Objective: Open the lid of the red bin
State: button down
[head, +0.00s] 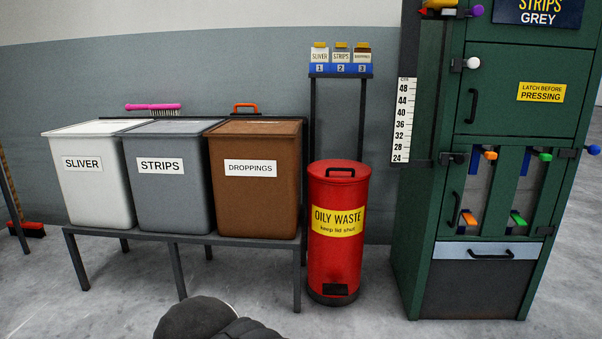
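The red bin (323,258) stands upright on the floor in the head view, right of the bin table. It is a tall cylinder with a yellow "OILY WASTE keep lid shut" label (337,221). Its red lid (340,169) is down and has a dark handle (340,170) on top. A black pedal (335,290) sits low on its front. A dark rounded part of my own body shows at the bottom edge, left of the bin. My gripper cannot be made out in this view.
A table (190,239) left of the red bin bears white (95,195), grey (168,200) and brown (250,200) bins. A stand (341,74) with small labelled containers rises behind the red bin. A green cabinet (418,240) stands to the right. The floor in front is clear.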

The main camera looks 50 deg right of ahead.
aim_at(339, 165)
jog(key=u, duration=0.15)
jog(key=i, duration=1.05)
jog(key=z, duration=0.8)
jog(key=i, duration=0.7)
jog(key=z, duration=1.05)
jog(key=i, duration=0.25)
jog(key=z, duration=0.25)
